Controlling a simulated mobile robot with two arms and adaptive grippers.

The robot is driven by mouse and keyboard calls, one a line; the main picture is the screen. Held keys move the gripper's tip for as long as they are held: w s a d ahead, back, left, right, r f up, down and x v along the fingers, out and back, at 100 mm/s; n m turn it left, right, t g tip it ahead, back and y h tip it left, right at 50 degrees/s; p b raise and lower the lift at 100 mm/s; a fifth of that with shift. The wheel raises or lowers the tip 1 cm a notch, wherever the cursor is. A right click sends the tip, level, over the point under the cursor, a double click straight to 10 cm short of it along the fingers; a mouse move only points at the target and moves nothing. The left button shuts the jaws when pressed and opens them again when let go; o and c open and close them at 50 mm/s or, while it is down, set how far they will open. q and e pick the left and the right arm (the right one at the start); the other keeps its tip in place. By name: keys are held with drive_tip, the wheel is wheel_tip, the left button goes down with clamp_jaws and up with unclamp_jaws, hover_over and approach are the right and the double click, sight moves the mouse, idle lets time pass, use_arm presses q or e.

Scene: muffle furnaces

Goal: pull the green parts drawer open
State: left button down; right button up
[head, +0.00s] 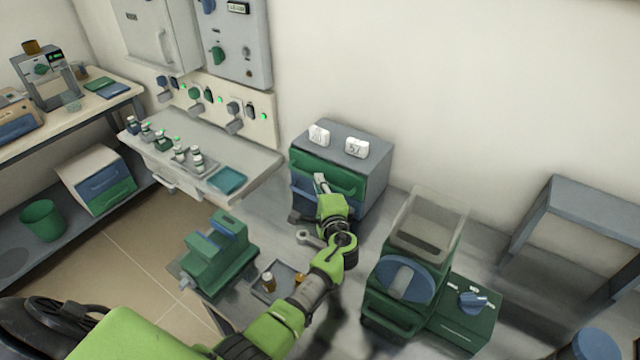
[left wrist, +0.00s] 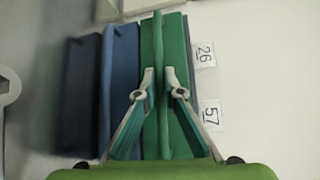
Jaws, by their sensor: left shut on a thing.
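The grey parts cabinet (head: 362,146) stands against the back wall, with two white number cards on its top. Its upper front is the green drawer (head: 350,183), and a blue drawer lies below it, partly hidden by my arm. My left gripper (head: 319,181) reaches the cabinet front from below. In the left wrist view, its two fingertips (left wrist: 158,82) close from both sides on the long bar handle of the green drawer (left wrist: 158,40). The blue drawer (left wrist: 122,60) shows beside it, untouched. The green drawer appears closed or nearly so. My right gripper is out of view.
A green machine with a clear hopper (head: 428,225) stands right of my arm. A green stepped device (head: 220,250) and a small tray (head: 262,292) lie to the left. A shelf with sample bottles and a blue tray (head: 228,180) is left of the cabinet.

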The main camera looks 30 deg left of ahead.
use_arm(q)
drive_tip(key=s+a+p, duration=0.1)
drive_tip(key=s+p, duration=0.1)
drive_tip(key=s, duration=0.9)
drive_tip(key=shift+s+a, duration=0.3)
drive_tip(key=c, duration=2.2)
unclamp_jaws()
drive_tip(key=shift+o, duration=0.2)
drive_tip(key=v, duration=1.2)
drive_tip(key=shift+d+f, duration=0.1)
